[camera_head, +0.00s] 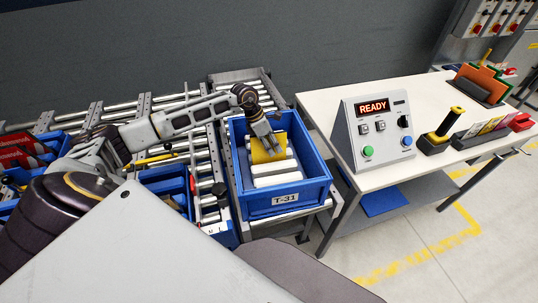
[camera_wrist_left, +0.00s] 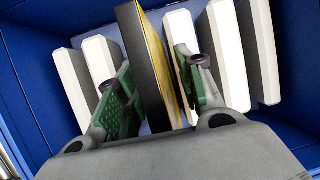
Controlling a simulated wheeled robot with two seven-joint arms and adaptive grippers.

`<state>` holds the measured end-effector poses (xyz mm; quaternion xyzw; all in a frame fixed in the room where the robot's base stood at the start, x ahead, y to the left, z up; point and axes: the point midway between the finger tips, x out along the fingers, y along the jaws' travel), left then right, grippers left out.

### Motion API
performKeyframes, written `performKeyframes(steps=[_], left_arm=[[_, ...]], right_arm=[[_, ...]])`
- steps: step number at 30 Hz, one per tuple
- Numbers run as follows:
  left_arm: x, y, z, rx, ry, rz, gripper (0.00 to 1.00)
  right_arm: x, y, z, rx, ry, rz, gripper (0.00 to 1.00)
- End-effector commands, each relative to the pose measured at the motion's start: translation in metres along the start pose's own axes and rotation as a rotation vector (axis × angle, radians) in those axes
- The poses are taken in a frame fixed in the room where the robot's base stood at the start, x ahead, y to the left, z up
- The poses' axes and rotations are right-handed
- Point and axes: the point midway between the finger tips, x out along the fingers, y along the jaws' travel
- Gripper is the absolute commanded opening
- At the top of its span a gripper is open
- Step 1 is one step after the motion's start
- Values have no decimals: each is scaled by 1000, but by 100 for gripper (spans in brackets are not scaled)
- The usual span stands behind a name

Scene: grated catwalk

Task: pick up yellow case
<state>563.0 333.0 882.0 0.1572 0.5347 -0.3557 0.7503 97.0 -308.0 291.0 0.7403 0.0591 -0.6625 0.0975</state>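The yellow case (camera_head: 268,147) stands on edge in the blue bin labelled T-31 (camera_head: 287,199), behind several white cases. My left gripper (camera_head: 269,143) reaches down into the bin at the yellow case. In the left wrist view the case (camera_wrist_left: 168,65) shows a black side and a yellow side, and it lies between the two green-padded fingers of the gripper (camera_wrist_left: 158,88). Both pads are very close to its sides; I cannot tell whether they press on it. White cases (camera_wrist_left: 232,55) stand on both sides of the fingers. My right gripper is out of view.
Bin walls surround the gripper closely. A roller conveyor (camera_head: 205,170) lies to the left, with more blue bins (camera_head: 168,187). A white table (camera_head: 330,110) on the right carries a control box reading READY (camera_head: 374,130) and a yellow-handled tool (camera_head: 443,128).

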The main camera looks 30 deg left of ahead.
Motion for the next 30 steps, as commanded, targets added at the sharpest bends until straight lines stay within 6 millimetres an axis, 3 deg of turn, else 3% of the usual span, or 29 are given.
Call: performKeyframes(steps=[1, 9, 20, 30], left_arm=[[0, 0, 0, 0, 0, 0, 34], [0, 0, 0, 0, 0, 0, 0], [0, 0, 0, 0, 0, 1, 0], [-6, -1, 3, 0, 0, 0, 0]], right_arm=[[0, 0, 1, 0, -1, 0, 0], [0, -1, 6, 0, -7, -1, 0], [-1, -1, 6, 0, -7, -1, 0], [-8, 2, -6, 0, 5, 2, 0]])
